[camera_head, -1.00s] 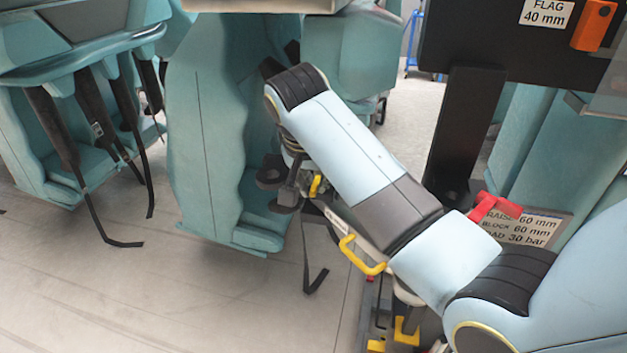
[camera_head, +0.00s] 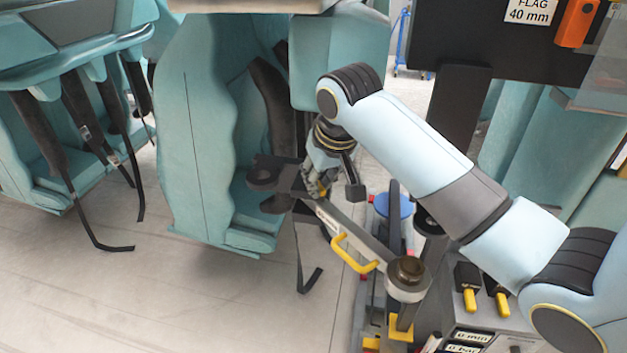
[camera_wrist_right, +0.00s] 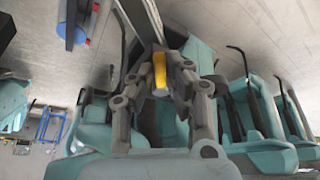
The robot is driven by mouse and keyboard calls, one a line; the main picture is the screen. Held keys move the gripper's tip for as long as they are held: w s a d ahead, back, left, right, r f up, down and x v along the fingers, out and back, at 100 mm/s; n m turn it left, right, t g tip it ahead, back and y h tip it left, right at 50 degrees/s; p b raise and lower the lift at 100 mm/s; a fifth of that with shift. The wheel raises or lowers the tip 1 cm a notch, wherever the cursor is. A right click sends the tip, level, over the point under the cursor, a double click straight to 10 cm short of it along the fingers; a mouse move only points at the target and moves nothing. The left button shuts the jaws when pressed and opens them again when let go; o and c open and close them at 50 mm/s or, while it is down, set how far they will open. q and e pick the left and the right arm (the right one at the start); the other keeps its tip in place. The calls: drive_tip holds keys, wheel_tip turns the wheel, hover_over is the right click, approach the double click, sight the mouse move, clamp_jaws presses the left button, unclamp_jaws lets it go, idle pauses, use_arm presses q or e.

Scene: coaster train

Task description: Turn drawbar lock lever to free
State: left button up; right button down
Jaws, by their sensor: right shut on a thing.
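The grey drawbar (camera_head: 345,228) runs from a round pivot post at lower right up to a dark forked end (camera_head: 270,172) by a teal seat. My right gripper (camera_head: 319,187) is over the bar near that forked end. In the right wrist view its two fingers (camera_wrist_right: 161,78) are shut on the yellow lock lever (camera_wrist_right: 159,70), which sits between the fingertips. In the head view the fingers mostly hide the lever, and its lock marking cannot be read. My left gripper is not in view.
A yellow loop handle (camera_head: 352,256) is on the drawbar. The brown-capped pivot post (camera_head: 408,271) stands close under my right arm. A blue disc (camera_head: 392,206) lies behind the bar. Two yellow-handled levers (camera_head: 470,299) stand at lower right. Open floor (camera_head: 130,300) lies at left.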

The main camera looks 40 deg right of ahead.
drive_tip(key=d+n, duration=0.1)
drive_tip(key=n+y, duration=0.1)
drive_tip(key=n, duration=0.1)
drive_tip(key=shift+d+n, duration=0.3)
drive_tip(key=shift+d, duration=0.1)
drive_tip(key=shift+w+d+n+y, duration=0.1)
drive_tip(key=shift+d+n+y, duration=0.3)
drive_tip(key=shift+n, duration=0.45)
drive_tip(key=shift+d+n+y, duration=0.3)
drive_tip(key=shift+n+y, duration=0.2)
drive_tip(key=shift+n, duration=0.35)
drive_tip(key=c, duration=1.3)
unclamp_jaws()
drive_tip(key=shift+c, duration=0.2)
drive_tip(key=v, duration=1.2)
drive_tip(key=shift+w, duration=0.15)
